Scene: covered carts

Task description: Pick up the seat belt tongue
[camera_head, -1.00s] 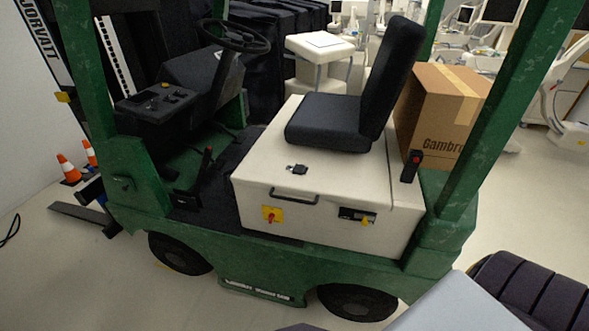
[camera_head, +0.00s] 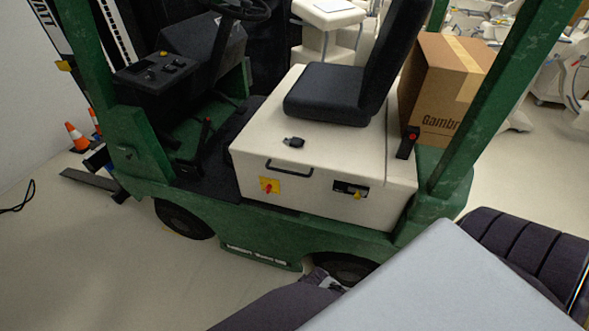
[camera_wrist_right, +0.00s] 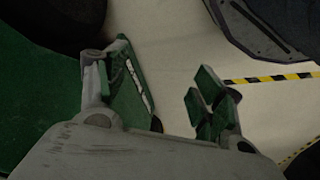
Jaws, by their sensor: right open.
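The seat belt tongue (camera_head: 294,141) is a small dark piece lying flat on the white seat box (camera_head: 250,160), in front of the black seat and just above the box handle. In the right wrist view my right gripper (camera_wrist_right: 165,85) is open, with pale floor between its green-padded fingers. It points down beside the green vehicle's side, apart from the tongue, which is not in that view. In the head view my arm parts are low in the picture, below the seat box. My left gripper is not in view.
The black seat (camera_head: 335,90) stands behind the tongue. A dark upright buckle with a red top (camera_head: 407,145) is at the box's right. Green posts (camera_head: 500,85) frame the forklift. A cardboard box (camera_head: 440,85) is behind. The seat box's top around the tongue is clear.

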